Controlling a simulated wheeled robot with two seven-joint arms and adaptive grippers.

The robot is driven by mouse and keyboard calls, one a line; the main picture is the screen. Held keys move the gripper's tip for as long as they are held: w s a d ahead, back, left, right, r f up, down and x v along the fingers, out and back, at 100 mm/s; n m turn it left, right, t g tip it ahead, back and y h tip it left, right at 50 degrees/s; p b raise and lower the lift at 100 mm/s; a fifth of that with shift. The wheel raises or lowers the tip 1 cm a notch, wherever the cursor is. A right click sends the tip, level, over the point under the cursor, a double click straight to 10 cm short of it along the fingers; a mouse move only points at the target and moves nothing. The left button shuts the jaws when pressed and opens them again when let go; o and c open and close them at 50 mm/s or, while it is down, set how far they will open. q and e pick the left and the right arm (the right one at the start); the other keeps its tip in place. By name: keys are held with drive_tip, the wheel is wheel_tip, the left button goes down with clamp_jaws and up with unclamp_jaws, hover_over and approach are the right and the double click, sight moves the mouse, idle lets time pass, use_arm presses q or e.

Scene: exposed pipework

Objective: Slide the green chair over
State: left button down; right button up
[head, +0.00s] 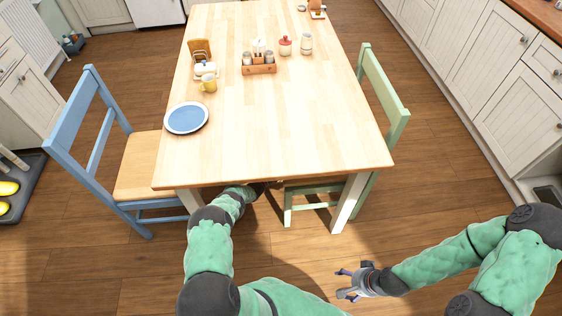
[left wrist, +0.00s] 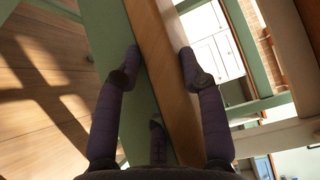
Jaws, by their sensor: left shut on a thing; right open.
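The green chair (head: 383,88) stands at the right side of the wooden table (head: 285,120), its back outside and its seat hidden under the tabletop. Its green front legs show below the table's near edge. My left arm reaches under that edge, and the left gripper is hidden there in the head view. In the left wrist view, my left gripper (left wrist: 160,66) is shut on the chair, its fingers on either side of a green rail (left wrist: 107,38) and wooden seat edge (left wrist: 158,28). My right gripper (head: 356,283) is open and empty, low over the floor near the table's front right leg.
A blue chair (head: 88,135) with a wooden seat stands at the table's left.

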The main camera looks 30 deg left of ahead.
use_arm(q)
drive_tip(key=shift+s+a, duration=0.2)
drive_tip(key=shift+a, duration=0.35)
use_arm(e)
drive_tip(key=shift+s+a, duration=0.2)
drive_tip(key=shift+a, duration=0.1)
use_arm(q)
drive_tip(key=c, duration=0.7)
unclamp_jaws()
drive_tip(key=shift+o, duration=0.2)
use_arm(e)
drive_tip(key=shift+a, duration=0.1)
use_arm(q)
drive_tip(key=shift+d, duration=0.15)
drive_tip(key=shift+s, duration=0.1)
drive_tip(key=v, duration=1.2)
